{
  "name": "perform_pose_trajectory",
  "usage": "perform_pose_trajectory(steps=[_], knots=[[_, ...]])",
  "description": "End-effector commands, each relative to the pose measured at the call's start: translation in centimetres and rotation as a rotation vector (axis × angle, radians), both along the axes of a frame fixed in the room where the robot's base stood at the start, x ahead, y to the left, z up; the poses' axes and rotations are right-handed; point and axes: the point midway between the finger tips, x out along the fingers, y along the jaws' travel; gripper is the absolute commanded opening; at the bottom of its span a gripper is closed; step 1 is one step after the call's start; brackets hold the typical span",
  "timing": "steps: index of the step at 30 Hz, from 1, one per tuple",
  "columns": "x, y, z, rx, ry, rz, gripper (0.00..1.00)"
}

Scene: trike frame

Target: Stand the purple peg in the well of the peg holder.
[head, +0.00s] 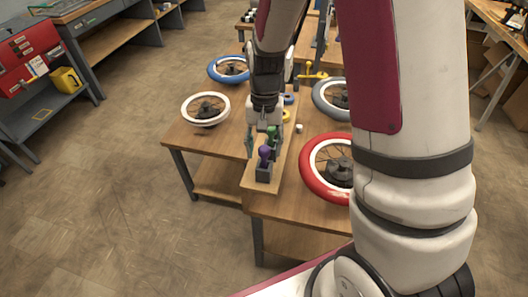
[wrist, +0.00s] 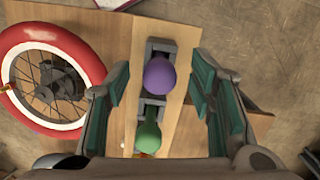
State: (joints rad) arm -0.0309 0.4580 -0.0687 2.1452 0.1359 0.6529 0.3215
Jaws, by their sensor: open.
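The purple peg (wrist: 160,74) shows its round head from above in the wrist view, over a grey holder block (wrist: 160,45). In the head view the purple peg (head: 264,153) looks upright at the near grey block (head: 264,173). Its lower end is hidden, so I cannot tell how deep it sits. My gripper (wrist: 161,68) is open, with one green-padded finger on each side of the purple peg and a gap to both. In the head view my gripper (head: 261,140) is down at the pegs, partly hiding them.
A green peg (wrist: 148,137) stands close to the purple one, at another grey block (wrist: 153,103). A red-rimmed wheel (head: 313,163) lies right of the board; a white-rimmed wheel (head: 206,109) lies left. Blue and grey wheels lie farther back.

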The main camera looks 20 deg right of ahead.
Motion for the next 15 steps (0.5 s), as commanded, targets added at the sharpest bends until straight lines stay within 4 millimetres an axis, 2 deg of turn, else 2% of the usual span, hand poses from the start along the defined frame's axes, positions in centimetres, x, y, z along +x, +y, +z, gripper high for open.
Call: perform_pose_trajectory(steps=[3,9,15], knots=[[0.4,-0.2,2.6,-0.001,-0.006,0.002,0.49],[0.8,-0.4,6.5,0.000,-0.005,0.000,0.49],[1.0,-0.5,8.7,-0.001,-0.002,0.000,0.49]])
